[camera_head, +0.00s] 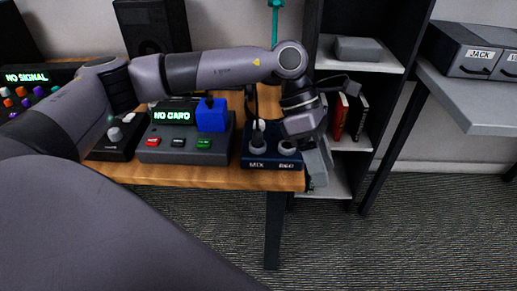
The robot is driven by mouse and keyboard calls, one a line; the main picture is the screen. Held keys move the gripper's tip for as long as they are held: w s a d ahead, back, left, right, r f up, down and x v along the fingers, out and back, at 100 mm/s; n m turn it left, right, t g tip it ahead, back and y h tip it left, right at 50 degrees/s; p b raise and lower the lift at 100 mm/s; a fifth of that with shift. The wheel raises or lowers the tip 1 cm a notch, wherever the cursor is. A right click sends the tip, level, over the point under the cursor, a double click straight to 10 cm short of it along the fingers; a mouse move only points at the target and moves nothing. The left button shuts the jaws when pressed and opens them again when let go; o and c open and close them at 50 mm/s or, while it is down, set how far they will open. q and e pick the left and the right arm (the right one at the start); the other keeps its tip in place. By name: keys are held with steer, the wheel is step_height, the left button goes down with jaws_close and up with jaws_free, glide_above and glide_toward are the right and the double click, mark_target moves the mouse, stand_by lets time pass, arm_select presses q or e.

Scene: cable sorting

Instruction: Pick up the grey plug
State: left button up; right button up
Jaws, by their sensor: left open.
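A dark blue box (270,160) marked MIX and REC stands at the table's front right corner. Two light grey round pieces sit on it, one above MIX (258,148) and one above REC (287,147). A small upright piece and a dark cable show at the MIX one; I cannot tell surely which part is the grey plug. My left arm reaches over the table from the left. Its gripper (317,168) is open and points down, just right of the box by the table's edge. The arm's wrist partly hides the box's back right. My right gripper is out of view.
A grey console (184,150) reading NO CARD, with a blue block (211,115) on it, stands left of the box. A black shelf with books (341,118) is behind the gripper. A grey side table (475,100) holds a JACK drawer (480,63).

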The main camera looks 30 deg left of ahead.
arm_select(q)
steer(key=w+a+t+y+b, duration=0.1)
steer(key=w+a+y+b, duration=0.2)
steer(key=a, duration=0.6)
step_height(320, 180, up, 3)
steer(key=t+y, duration=0.1)
steer(key=y, duration=0.3)
glide_above(258, 132)
steer(key=shift+w+a+r, duration=0.2)
steer(key=shift+a, duration=0.1)
steer(key=shift+f, duration=0.25)
steer(key=f, duration=0.6)
steer(key=shift+s+d+f+b, duration=0.15)
steer(key=shift+s+d+b, duration=0.05)
steer(key=shift+b, duration=0.1)
jaws_close()
